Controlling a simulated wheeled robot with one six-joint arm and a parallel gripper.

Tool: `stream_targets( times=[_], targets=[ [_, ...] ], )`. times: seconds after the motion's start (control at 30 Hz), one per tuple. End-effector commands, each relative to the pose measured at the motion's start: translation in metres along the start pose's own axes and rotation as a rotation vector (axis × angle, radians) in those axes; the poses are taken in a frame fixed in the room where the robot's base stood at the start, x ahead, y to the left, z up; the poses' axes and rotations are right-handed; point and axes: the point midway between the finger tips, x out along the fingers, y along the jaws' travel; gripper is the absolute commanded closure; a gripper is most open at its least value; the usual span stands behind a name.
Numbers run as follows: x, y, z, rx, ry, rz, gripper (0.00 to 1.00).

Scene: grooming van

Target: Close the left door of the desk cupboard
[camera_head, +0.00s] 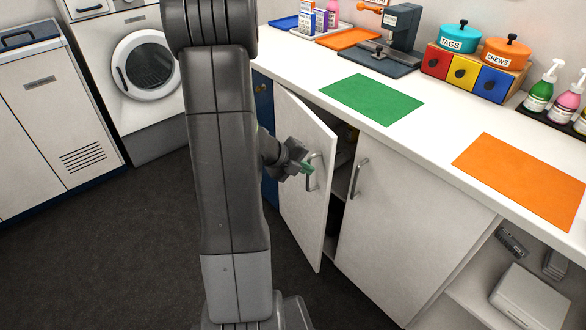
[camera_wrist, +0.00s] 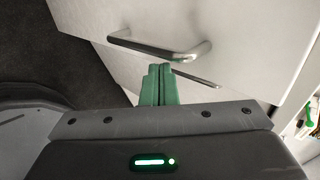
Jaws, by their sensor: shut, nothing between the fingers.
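The left door (camera_head: 304,195) of the desk cupboard is white and stands partly open, swung out from the cupboard front. Its metal bar handle (camera_head: 312,172) is on the outer face near the free edge. The handle also shows large in the wrist view (camera_wrist: 160,46). My gripper (camera_head: 308,168) has green fingers, is shut and empty, and is at the door's outer face beside the handle. In the wrist view the fingertips (camera_wrist: 159,68) are just below the handle; I cannot tell whether they touch the door. My arm hides part of the cupboard's left side.
The right cupboard door (camera_head: 405,230) is closed, with its own handle (camera_head: 358,178). The white worktop (camera_head: 440,128) carries a green mat (camera_head: 372,98), an orange mat (camera_head: 525,178), tins and bottles. A washing machine (camera_head: 145,75) stands at the back left. The dark floor (camera_head: 100,240) at left is clear.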

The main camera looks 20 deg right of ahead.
Motion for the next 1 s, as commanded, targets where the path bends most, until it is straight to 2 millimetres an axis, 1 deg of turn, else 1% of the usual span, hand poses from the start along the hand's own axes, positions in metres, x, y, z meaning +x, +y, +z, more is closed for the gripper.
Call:
stream_targets(
  times=[0.03, 0.1, 0.23, 0.77, 0.87, 1.0],
  targets=[
    [0.005, -0.007, 0.0, 0.004, 0.0, -0.001, 1.0],
    [0.011, -0.013, 0.0, 0.005, 0.0, -0.002, 1.0],
    [0.018, -0.02, 0.0, 0.003, 0.0, -0.001, 1.0],
    [0.024, -0.025, 0.0, -0.002, -0.007, -0.001, 1.0],
    [0.032, -0.031, 0.001, -0.015, -0.025, -0.001, 1.0],
    [0.048, -0.045, 0.0, -0.05, -0.066, -0.001, 1.0]
  ],
)
